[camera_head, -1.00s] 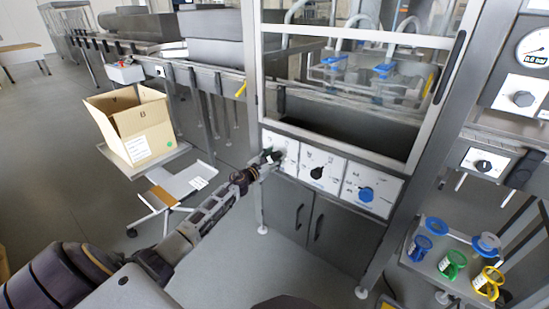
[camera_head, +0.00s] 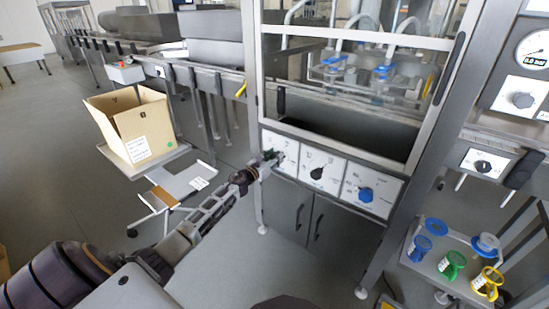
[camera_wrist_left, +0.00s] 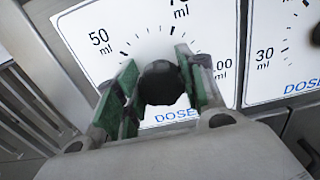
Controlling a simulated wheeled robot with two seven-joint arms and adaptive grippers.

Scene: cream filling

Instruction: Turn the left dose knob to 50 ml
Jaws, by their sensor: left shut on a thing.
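The left dose knob (camera_wrist_left: 161,82) is black and round on a white dial plate (camera_wrist_left: 95,35) with marks for 50 ml, what looks like 75 ml, and a partly covered 100. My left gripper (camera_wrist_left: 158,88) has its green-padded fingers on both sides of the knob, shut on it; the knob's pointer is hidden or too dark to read. In the head view my left gripper (camera_head: 268,163) reaches the leftmost dial panel (camera_head: 285,148) and covers much of its knob. My right gripper is not in view.
A middle dial with a black knob (camera_head: 317,173) and a right dial with a blue knob (camera_head: 365,194) sit beside it. Cabinet doors (camera_head: 330,225) are below. An open cardboard box (camera_head: 130,125) stands left, and a tray with coloured parts (camera_head: 440,275) stands right.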

